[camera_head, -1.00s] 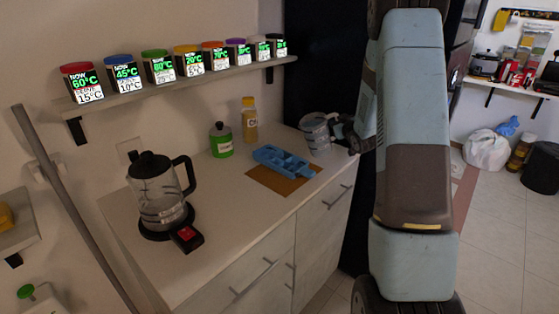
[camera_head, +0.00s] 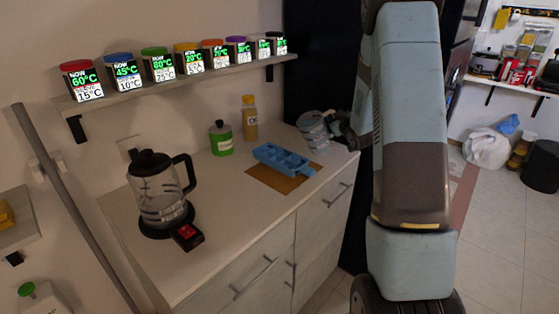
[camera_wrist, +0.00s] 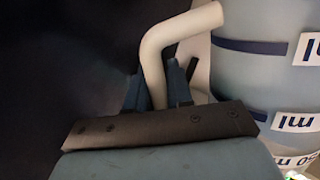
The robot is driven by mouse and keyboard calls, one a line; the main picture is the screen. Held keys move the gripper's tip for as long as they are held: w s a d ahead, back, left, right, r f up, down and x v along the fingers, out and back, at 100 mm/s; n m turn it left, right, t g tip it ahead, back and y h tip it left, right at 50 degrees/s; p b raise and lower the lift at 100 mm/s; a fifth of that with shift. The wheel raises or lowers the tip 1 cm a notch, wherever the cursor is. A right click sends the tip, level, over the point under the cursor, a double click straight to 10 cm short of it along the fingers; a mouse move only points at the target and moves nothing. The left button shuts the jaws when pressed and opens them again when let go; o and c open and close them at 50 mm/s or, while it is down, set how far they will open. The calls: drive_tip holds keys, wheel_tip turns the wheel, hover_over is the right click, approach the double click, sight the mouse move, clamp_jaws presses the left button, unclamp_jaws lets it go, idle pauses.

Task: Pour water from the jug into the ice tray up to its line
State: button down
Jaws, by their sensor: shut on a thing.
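The jug (camera_head: 313,127) is clear with marking bands and stands tilted to the left in the head view, near the right end of the counter. In the wrist view its side (camera_wrist: 262,75) with dark lines and "ml" labels fills the right. My gripper (camera_head: 340,125) is shut on the jug's pale handle (camera_wrist: 168,60); the arm partly hides it in the head view. The blue ice tray (camera_head: 281,157) lies on a brown mat (camera_head: 262,177), left of and in front of the jug. Its compartments are too small to read a line or water level.
A green bottle (camera_head: 220,138) and a yellow-capped bottle (camera_head: 249,118) stand behind the tray. A black-lidded kettle (camera_head: 158,190) is on the left. Several labelled jars (camera_head: 157,66) line the shelf above.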

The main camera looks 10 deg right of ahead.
sight(326, 115)
drive_tip(key=shift+a+r, duration=0.2)
drive_tip(key=shift+a+r+n+p, duration=0.3)
drive_tip(key=shift+a+n, duration=0.2)
drive_tip(key=shift+n, duration=0.1)
drive_tip(key=shift+s+a+r+n+p, duration=0.1)
drive_tip(key=shift+a+r+n+p, duration=0.25)
drive_tip(key=shift+a+n, duration=0.2)
idle(0.4)
drive_tip(key=shift+s+a+r+n+t+h+p, duration=0.1)
drive_tip(key=shift+a+r+n+t+h+p, duration=0.1)
drive_tip(key=shift+a+n+p, duration=0.5)
drive_tip(key=shift+s+a+r+n+t+h+p, duration=0.1)
drive_tip(key=shift+a+r+n+h+p, duration=0.1)
drive_tip(key=shift+a+n+p, duration=0.5)
idle(2.5)
drive_tip(key=shift+d, duration=0.35)
